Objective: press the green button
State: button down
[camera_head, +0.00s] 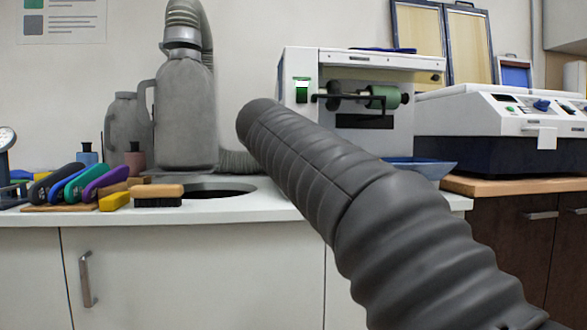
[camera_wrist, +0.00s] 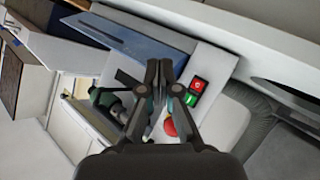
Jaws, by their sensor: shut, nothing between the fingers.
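The green button (camera_wrist: 191,100) sits on the light side panel of a machine (camera_wrist: 213,68) in the wrist view, directly beside a red button (camera_wrist: 197,85). In the head view a green patch (camera_head: 302,95) shows on the front left of the white machine (camera_head: 300,60). My gripper (camera_wrist: 159,68) is shut and empty. In the wrist view its fingertips appear just left of the green button; I cannot tell how far they are from the panel. In the head view my arm hides the gripper.
A red round knob (camera_wrist: 170,127) lies below the buttons, partly behind a finger. A green roller (camera_head: 384,97) sits in the machine. Grey jugs (camera_head: 186,125), brushes (camera_head: 158,201) and coloured insoles (camera_head: 105,182) stand left on the white counter (camera_head: 235,212).

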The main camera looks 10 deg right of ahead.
jog(key=shift+m+t+h, duration=0.3)
jog(key=shift+m+h, duration=0.4)
jog(key=shift+h, duration=0.1)
jog(key=w+r, duration=0.1)
jog(key=w+a+r, duration=0.1)
jog(key=w+r, duration=0.1)
jog(key=shift+w+a+r+b, duration=0.1)
jog(key=shift+a+r+b, duration=0.05)
jog(key=shift+a+b, duration=0.2)
jog(key=w+p, duration=0.5)
jog(key=w, duration=0.3)
jog(key=shift+w+p, duration=0.4)
dwell(0.5)
jog(key=shift+w+p, duration=0.35)
jog(key=shift+w, duration=0.05)
